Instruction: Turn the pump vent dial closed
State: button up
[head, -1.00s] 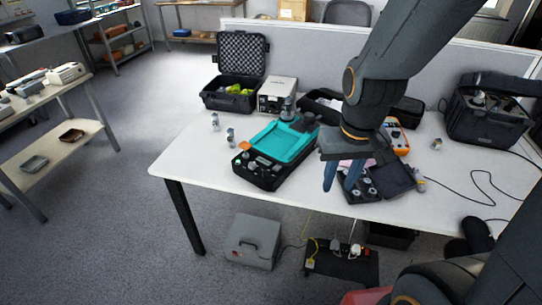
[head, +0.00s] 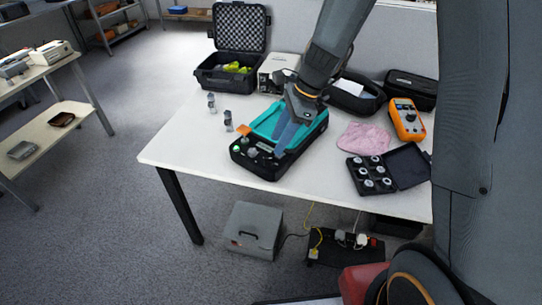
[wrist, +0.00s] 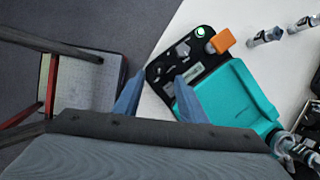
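The pump is a black unit with a teal top (head: 262,122) on the white table; its black control panel faces the front left. On that panel, the wrist view shows a grey knob (wrist: 183,49), which could be the vent dial; its marking is too small to read. A green-lit button (wrist: 201,32) and an orange block (wrist: 222,38) sit near it. My gripper (head: 280,153) is over the pump, fingers pointing down towards the panel. In the wrist view my gripper (wrist: 159,79) has its blue fingers apart with nothing between them.
Two small metal fittings (head: 228,121) stand left of the pump. An open black case (head: 226,78) and a beige box (head: 277,73) stand behind. To the right are a pink cloth (head: 363,137), an orange multimeter (head: 407,119) and a tray of weights (head: 369,176). The front left table corner is clear.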

aim_at(271, 158)
jog(key=x, duration=0.6)
jog(key=shift+f, duration=0.35)
jog(key=shift+c, duration=0.5)
grip_shut()
